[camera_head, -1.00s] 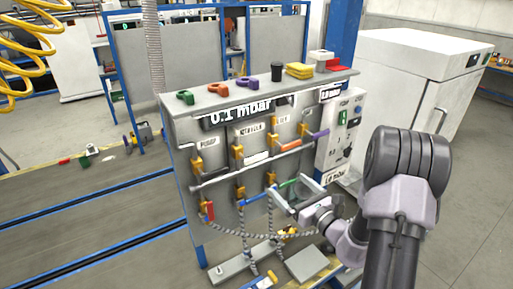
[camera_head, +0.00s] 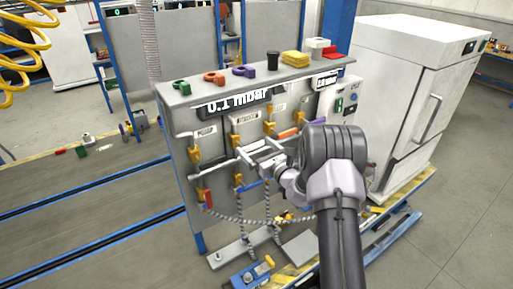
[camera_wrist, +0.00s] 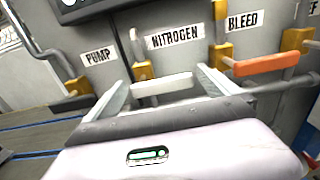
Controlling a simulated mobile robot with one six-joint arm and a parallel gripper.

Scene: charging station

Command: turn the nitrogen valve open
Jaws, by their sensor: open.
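The nitrogen valve has a white handle (camera_wrist: 163,85) that sticks out sideways below the NITROGEN label (camera_wrist: 175,38) in the wrist view. Its yellow body (camera_wrist: 143,71) is behind the handle. My gripper (camera_wrist: 160,80) is open, with one finger on each side of the white handle. The handle appears between the fingers; I cannot tell whether either touches it. In the head view my gripper (camera_head: 260,151) is in front of the panel (camera_head: 180,125), near the nitrogen valve body (camera_head: 236,142), and partly covers the handle.
The bleed valve's orange handle (camera_wrist: 270,64) lies right of my gripper. The pump valve's yellow body (camera_wrist: 78,87) is to the left. A lower row has a red handle (camera_head: 208,198) and a blue handle (camera_head: 250,185). Hoses (camera_head: 240,218) hang below.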

